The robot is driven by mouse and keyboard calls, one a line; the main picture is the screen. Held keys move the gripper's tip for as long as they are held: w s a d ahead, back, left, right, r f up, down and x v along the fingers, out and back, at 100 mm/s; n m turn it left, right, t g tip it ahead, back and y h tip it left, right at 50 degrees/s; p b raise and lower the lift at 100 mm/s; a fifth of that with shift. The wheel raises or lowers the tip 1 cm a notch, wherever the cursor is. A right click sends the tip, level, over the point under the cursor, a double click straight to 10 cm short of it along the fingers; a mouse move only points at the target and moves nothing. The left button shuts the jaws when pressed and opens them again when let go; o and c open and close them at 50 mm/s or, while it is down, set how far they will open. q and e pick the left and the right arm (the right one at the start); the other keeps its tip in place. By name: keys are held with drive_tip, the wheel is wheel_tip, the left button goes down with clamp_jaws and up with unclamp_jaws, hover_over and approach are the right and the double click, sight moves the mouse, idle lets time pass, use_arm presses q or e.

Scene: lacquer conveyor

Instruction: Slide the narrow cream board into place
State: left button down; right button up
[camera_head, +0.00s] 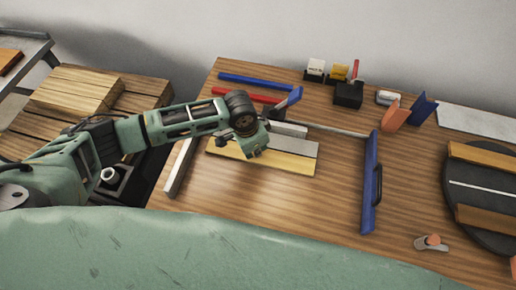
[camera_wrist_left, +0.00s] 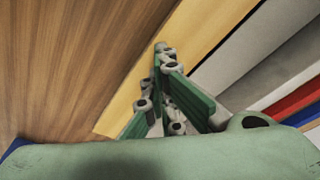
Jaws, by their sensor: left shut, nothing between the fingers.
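The narrow cream board (camera_head: 285,165) lies flat on the wooden table, its long front edge facing the bare wood. A grey board (camera_head: 300,147) lies along its back side. In the left wrist view the cream board (camera_wrist_left: 205,35) runs diagonally beneath the fingers, with the grey board (camera_wrist_left: 265,45) to its right. My left gripper (camera_head: 255,150) is shut and empty, low over the left half of the boards, and hides part of them. In the left wrist view its fingertips (camera_wrist_left: 161,50) overlap the cream board; I cannot tell whether they touch it. My right gripper does not show.
A blue fence (camera_head: 369,185) with a handle stands right of the boards. A pale strip (camera_head: 180,165) lies left of them. Blue (camera_head: 257,81) and red (camera_head: 240,95) bars lie behind. A dark round plate (camera_head: 490,195) is at far right.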

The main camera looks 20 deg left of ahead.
use_arm(q)
drive_tip(key=shift+s+a+f, duration=0.3)
drive_tip(key=shift+s+f, duration=0.2)
drive_tip(key=shift+f, duration=0.05)
drive_tip(key=shift+r, duration=0.2)
drive_tip(key=shift+a+r+p, duration=0.1)
drive_tip(key=shift+r+p, duration=0.5)
drive_tip(key=shift+p, duration=0.45)
drive_tip(key=shift+w, duration=0.1)
